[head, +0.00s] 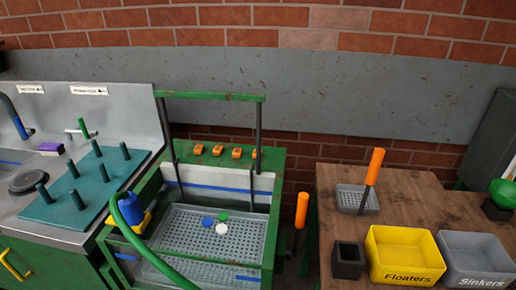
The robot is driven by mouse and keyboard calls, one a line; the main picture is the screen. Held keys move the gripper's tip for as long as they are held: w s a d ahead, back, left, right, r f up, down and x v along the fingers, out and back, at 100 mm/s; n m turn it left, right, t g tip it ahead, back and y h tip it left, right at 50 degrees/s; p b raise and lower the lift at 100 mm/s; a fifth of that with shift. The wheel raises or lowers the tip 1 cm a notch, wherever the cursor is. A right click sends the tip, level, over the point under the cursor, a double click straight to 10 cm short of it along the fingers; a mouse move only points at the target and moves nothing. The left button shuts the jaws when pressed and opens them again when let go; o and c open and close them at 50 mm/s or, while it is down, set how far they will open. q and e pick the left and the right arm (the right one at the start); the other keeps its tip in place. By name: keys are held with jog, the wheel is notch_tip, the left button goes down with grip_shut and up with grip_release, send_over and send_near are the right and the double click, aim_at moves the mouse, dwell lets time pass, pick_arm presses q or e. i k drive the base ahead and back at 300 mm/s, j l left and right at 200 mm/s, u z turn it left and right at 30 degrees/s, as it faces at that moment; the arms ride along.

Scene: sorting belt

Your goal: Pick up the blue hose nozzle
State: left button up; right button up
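The blue hose nozzle (131,209) sits in a yellow holder (142,222) at the left front corner of the green-framed wash tank. A green hose (160,262) loops beside it and runs down along the front of the tank toward the bottom edge. The nozzle's lower part is partly hidden by the holder and hose. Neither of my grippers is in view, and nothing is seen touching the nozzle.
The tank holds a grey perforated tray (185,232) with blue, green and white pieces. A green overhead bar (210,96) spans the tank. Left is a sink counter with a pegged teal mat (60,210). Right is a wooden table with a yellow bin (405,238) and a grey bin (475,244).

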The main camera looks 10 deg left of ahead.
aim_at(130, 207)
jog(key=u, duration=1.4)
